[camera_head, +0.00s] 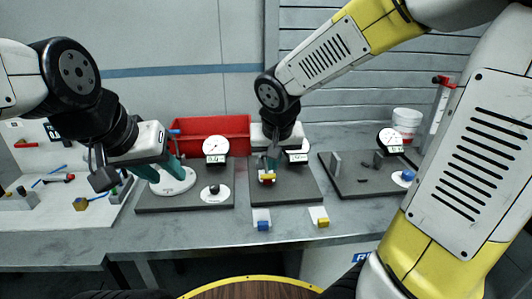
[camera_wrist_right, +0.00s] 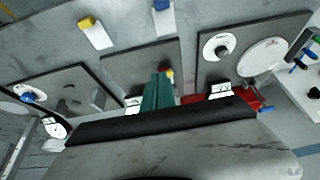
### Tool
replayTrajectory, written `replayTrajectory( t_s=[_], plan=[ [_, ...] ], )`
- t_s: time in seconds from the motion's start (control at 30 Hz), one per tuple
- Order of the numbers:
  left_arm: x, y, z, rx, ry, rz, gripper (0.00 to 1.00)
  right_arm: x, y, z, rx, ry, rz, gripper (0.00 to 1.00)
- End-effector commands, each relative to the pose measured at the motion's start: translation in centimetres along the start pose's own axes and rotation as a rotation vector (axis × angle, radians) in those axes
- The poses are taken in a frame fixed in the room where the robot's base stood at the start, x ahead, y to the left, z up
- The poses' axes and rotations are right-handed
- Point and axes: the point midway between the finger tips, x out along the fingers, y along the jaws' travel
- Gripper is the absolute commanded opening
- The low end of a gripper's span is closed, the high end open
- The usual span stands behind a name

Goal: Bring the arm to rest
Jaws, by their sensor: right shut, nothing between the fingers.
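My right gripper (camera_head: 272,162) hangs over the middle dark board (camera_head: 292,188), fingers pointing down, just behind a small fixture with a yellow top (camera_head: 267,178). In the right wrist view its teal fingers (camera_wrist_right: 158,90) are together with nothing between them, and they partly cover the fixture. I cannot tell whether they touch it. My left gripper (camera_head: 161,170) is at the left dark board (camera_head: 150,205), with its teal fingers apart above a white round disc (camera_head: 174,181). No object shows held in it.
A red bin (camera_head: 215,126) stands behind the boards. Dial gauges (camera_head: 215,145) stand along the back. The right board (camera_head: 345,187) and a white bucket (camera_head: 406,122) are at right. The front bench strip is mostly clear.

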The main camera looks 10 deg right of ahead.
Motion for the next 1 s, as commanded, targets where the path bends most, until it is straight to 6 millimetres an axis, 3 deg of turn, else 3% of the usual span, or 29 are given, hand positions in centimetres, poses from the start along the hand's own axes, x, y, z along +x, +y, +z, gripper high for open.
replayTrajectory(
  t_s=[0.17,0.33,0.53,0.7,1.0],
  plan=[
    [0.0,0.0,0.0,0.000,0.000,0.000,0.38,-2.6,2.2,1.1,0.024,0.003,-0.028,0.00],
    [0.0,0.0,0.0,0.000,0.000,0.000,0.38,-7.0,5.2,4.0,0.038,0.023,-0.095,0.00],
    [0.0,0.0,0.0,0.000,0.000,0.000,0.38,-11.0,6.4,7.4,0.016,0.076,-0.161,0.00],
    [0.0,0.0,0.0,0.000,0.000,0.000,0.38,-12.3,6.3,8.7,-0.008,0.104,-0.185,0.00],
    [0.0,0.0,0.0,0.000,0.000,0.000,0.38,-12.4,6.3,8.8,-0.013,0.107,-0.189,0.00]
  ],
)
